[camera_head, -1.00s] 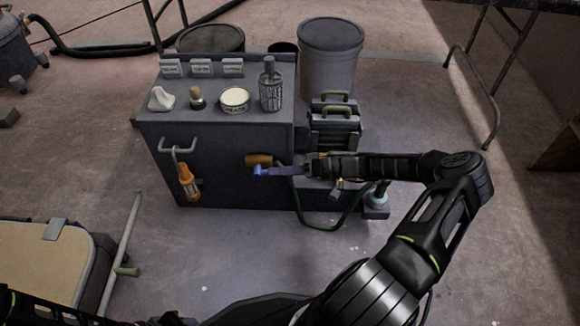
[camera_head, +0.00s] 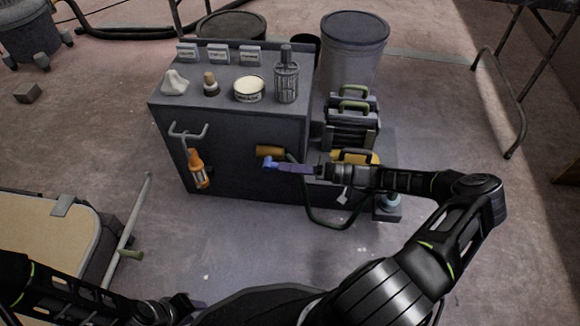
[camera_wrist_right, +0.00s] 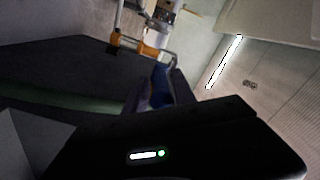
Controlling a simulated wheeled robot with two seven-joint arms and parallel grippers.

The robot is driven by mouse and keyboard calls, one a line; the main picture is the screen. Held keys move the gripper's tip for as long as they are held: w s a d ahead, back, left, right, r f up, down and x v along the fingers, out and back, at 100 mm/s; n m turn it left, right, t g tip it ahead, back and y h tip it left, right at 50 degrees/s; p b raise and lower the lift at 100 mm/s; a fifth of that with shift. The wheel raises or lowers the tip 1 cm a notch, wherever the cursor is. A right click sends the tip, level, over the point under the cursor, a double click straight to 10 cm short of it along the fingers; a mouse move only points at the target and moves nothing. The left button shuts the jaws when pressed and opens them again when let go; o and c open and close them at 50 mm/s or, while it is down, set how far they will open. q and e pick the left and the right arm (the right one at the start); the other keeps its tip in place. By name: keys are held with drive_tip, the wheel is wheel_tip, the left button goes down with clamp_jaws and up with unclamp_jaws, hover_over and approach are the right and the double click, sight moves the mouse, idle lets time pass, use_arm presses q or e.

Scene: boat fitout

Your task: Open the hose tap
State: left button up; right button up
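The hose tap shows in the head view as a brass-brown body (camera_head: 270,151) on the front of the dark cabinet, with a blue lever (camera_head: 270,163) just below it. My right gripper (camera_head: 292,168) reaches in from the right, its purple fingers at the lever. In the right wrist view the blue lever (camera_wrist_right: 160,84) lies between the two fingers, with no clear gap on either side. The tap's body is not clear in that view. My left gripper (camera_head: 188,305) is low at the bottom edge of the head view, mostly hidden, and its fingers cannot be made out.
The dark cabinet (camera_head: 235,179) carries a white tin (camera_head: 249,89), a caged jar (camera_head: 286,80) and small items. An orange tool (camera_head: 198,168) hangs from its front hook. A dark green hose (camera_head: 342,226) loops beside it. A grey drum (camera_head: 352,50) stands behind. Floor in front is clear.

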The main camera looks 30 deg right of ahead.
drive_tip(key=shift+o, duration=0.8)
wheel_tip(320, 180, up, 10)
drive_tip(key=p, duration=0.5)
drive_tip(key=shift+r, duration=0.1)
